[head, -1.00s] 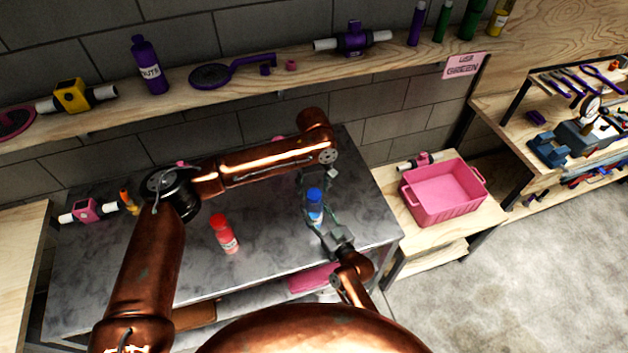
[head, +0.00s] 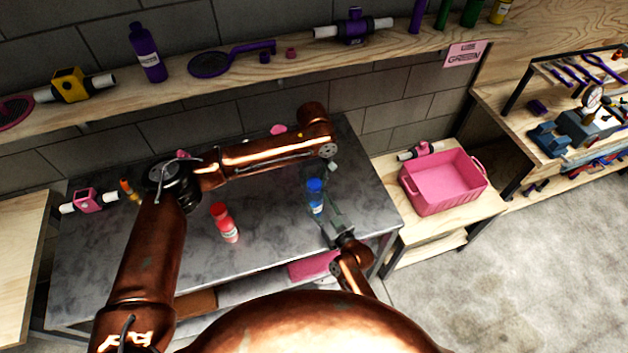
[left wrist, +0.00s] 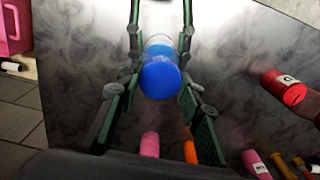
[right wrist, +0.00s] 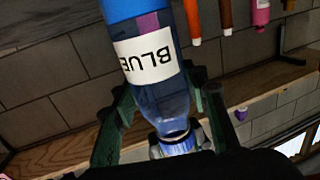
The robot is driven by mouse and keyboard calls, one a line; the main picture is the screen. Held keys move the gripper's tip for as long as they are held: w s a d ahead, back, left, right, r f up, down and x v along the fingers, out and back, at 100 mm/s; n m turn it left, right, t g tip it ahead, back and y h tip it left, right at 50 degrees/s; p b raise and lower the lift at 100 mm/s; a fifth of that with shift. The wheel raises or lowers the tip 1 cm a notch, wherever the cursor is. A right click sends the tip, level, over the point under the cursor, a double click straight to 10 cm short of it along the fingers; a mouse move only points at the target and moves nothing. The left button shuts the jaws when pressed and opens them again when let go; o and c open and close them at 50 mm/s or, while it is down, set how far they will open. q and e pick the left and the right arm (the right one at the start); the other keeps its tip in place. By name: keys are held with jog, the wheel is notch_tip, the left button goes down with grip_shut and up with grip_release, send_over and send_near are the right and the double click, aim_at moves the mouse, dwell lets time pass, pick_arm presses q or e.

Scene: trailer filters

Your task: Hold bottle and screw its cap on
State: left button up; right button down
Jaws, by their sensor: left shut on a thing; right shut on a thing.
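A blue bottle (head: 317,207) with a white label stands upright over the right part of the grey table. Its blue cap (head: 314,186) is at its top; whether it is fully seated is hard to see. My left gripper (head: 318,175) reaches over from above and is shut on the cap, which shows between its fingers in the left wrist view (left wrist: 160,80). My right gripper (head: 326,217) is shut on the bottle from the near side. The right wrist view shows the bottle upside down, with its BLUE label (right wrist: 147,60) in front of the fingers.
A red bottle (head: 226,225) stands on the grey table (head: 255,250), left of the blue one. A pink valve (head: 88,201) lies at the table's left end. A pink bin (head: 440,203) stands on a lower wooden stand at right. A loaded shelf (head: 225,85) runs behind.

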pick_arm(q)
jog(key=c, duration=0.3)
jog(key=m, duration=1.4)
jog(key=shift+m, duration=0.4)
jog(key=m, duration=0.3)
jog(key=shift+m, duration=0.3)
jog(key=m, duration=0.3)
jog(key=shift+m, duration=0.4)
jog(key=m, duration=0.4)
jog(key=shift+f, duration=0.1)
jog(key=m, duration=0.5)
jog(key=o, duration=1.4)
jog(key=shift+c, duration=0.2)
